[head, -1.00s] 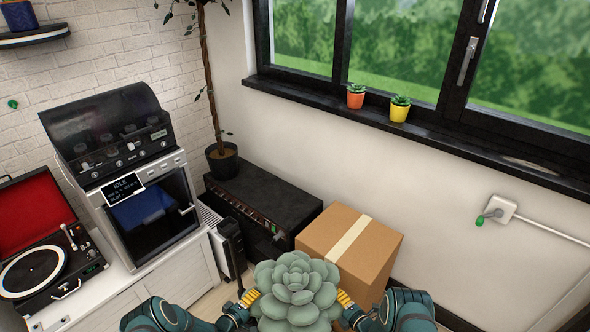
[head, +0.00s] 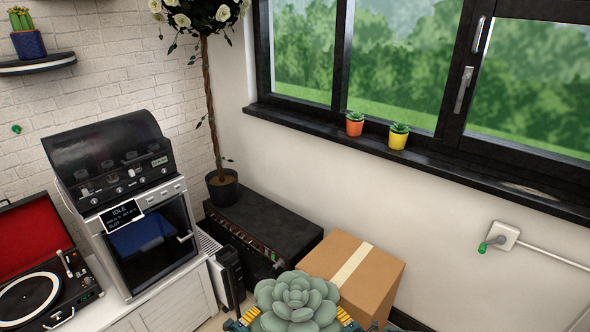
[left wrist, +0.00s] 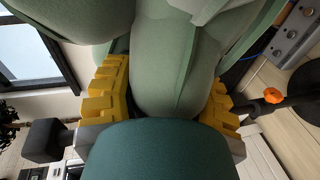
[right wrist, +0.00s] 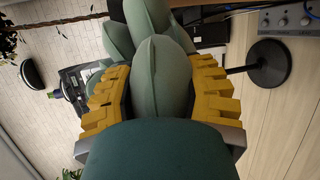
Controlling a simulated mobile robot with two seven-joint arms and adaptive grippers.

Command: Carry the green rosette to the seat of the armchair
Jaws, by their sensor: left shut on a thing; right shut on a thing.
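The green rosette (head: 294,305) is a large, pale green, succulent-shaped piece at the bottom middle of the head view, held up in front of me. My left gripper (head: 246,318) is at its left side and my right gripper (head: 347,320) at its right side. In the left wrist view the yellow fingers of the left gripper (left wrist: 165,95) are shut on a thick leaf. In the right wrist view the yellow fingers of the right gripper (right wrist: 158,88) are shut on another leaf. The armchair is not in view.
A cardboard box (head: 373,285) stands just beyond the rosette. Two small potted plants stand on the windowsill (head: 450,153).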

